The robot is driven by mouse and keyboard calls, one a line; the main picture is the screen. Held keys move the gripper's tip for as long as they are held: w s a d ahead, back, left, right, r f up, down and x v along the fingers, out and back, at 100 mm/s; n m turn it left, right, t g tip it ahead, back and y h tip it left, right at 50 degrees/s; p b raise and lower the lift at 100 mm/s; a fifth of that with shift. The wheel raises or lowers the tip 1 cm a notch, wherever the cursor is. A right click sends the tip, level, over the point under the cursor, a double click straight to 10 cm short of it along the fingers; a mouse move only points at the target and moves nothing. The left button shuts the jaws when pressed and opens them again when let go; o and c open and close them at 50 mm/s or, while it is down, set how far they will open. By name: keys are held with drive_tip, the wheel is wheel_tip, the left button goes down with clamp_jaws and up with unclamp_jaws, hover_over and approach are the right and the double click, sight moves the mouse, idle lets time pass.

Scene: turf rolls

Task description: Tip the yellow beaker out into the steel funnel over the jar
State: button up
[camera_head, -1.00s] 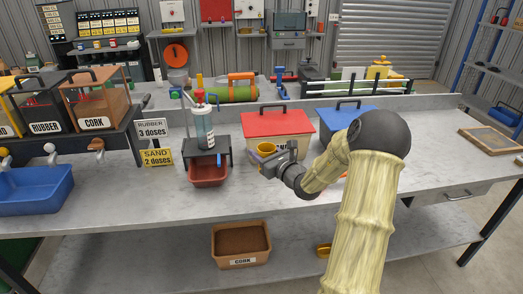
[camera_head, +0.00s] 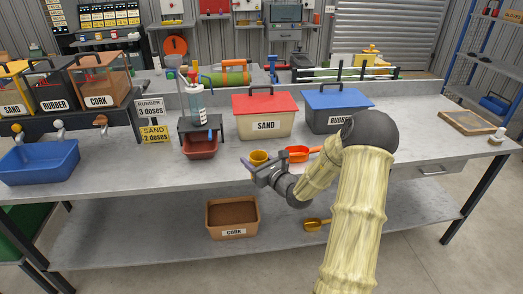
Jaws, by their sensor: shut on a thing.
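The yellow beaker (camera_head: 259,157) is upright in my gripper (camera_head: 262,168), which is shut on it. It is held in front of the red-lidded SAND box, over the front part of the bench. A clear jar-like cylinder (camera_head: 196,108) stands on a dark stand at the left, with a red-brown tray (camera_head: 200,146) below it. Something metallic with a red part sits around the top of this cylinder; I cannot clearly make out the funnel. The beaker is to the right of the cylinder and apart from it. Its contents are too small to tell.
The SAND box (camera_head: 265,116) and the blue-lidded RUBBER box (camera_head: 336,108) stand behind my gripper. An orange-red scoop (camera_head: 299,153) lies beside my arm. Signs (camera_head: 152,121) stand left of the cylinder. A blue tub (camera_head: 40,161) is far left. A CORK bin (camera_head: 232,217) is on the lower shelf.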

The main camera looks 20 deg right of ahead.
drive_tip(key=s+a+f, duration=0.4)
drive_tip(key=a+f, duration=0.2)
drive_tip(key=a, duration=0.1)
drive_tip(key=s+a+f, duration=0.4)
drive_tip(key=a+f, duration=0.2)
drive_tip(key=f, duration=0.1)
drive_tip(key=shift+a+f+n+y, duration=0.25)
drive_tip(key=shift+a+n+y, duration=0.15)
drive_tip(key=shift+w, duration=0.15)
